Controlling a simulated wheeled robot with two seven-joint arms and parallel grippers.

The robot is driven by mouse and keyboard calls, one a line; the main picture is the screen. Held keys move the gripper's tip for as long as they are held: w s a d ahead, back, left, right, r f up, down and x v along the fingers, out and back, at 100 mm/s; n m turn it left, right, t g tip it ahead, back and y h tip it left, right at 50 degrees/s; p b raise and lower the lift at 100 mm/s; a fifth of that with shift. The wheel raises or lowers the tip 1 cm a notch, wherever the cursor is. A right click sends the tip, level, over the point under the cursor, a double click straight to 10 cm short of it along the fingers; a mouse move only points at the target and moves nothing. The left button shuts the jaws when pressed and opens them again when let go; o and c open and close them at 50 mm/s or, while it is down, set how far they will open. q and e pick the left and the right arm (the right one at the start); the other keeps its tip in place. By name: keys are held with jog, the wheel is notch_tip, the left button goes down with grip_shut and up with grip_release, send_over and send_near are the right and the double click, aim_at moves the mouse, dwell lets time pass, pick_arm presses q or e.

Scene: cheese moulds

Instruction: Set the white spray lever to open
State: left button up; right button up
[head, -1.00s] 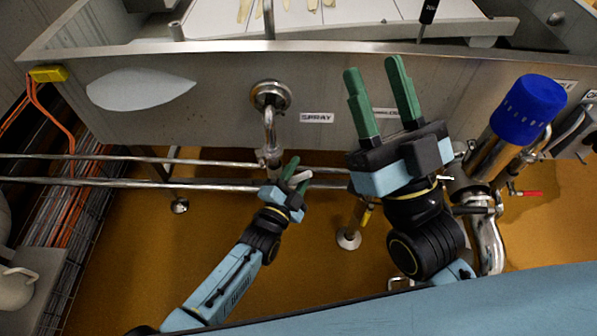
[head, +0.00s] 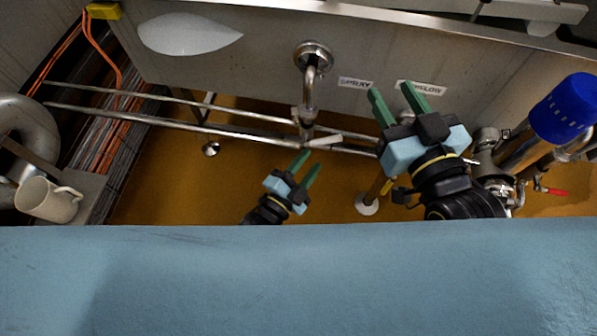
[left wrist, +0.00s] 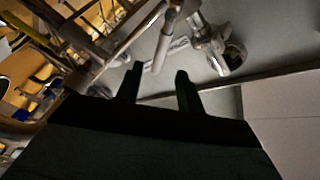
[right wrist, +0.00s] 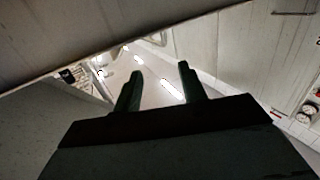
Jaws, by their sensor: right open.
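The white spray lever (head: 323,138) sticks out to the right from the valve on the spray pipe (head: 309,95), below the SPRAY label (head: 356,83) in the head view. It lies roughly level with the rails behind. My left gripper (head: 309,163) is open and empty, with its fingertips just below the lever and apart from it in the picture. My right gripper (head: 393,92) is open and empty in front of the tank wall, partly covering a second label.
Horizontal steel rails (head: 230,137) run behind the valve. A blue-capped pipe (head: 566,108) and a red-handled valve (head: 552,191) stand at the right. A beige mug (head: 47,200) is at the far left. Orange floor is open left of my left gripper.

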pick_arm(q)
jog(key=shift+p+v, duration=0.45)
jog(key=shift+v, duration=1.4)
pick_arm(e)
jog(key=shift+s+d+f+g+h, duration=0.2)
jog(key=shift+f+g, duration=0.35)
jog(key=shift+f, duration=0.25)
jog(key=shift+s+d+f+g+h, duration=0.2)
jog(key=shift+f+g, duration=0.3)
jog(key=shift+f, duration=0.25)
jog(key=shift+s+d+f+g+h, duration=0.2)
jog(key=shift+f+g, duration=0.35)
jog(key=shift+f, duration=0.25)
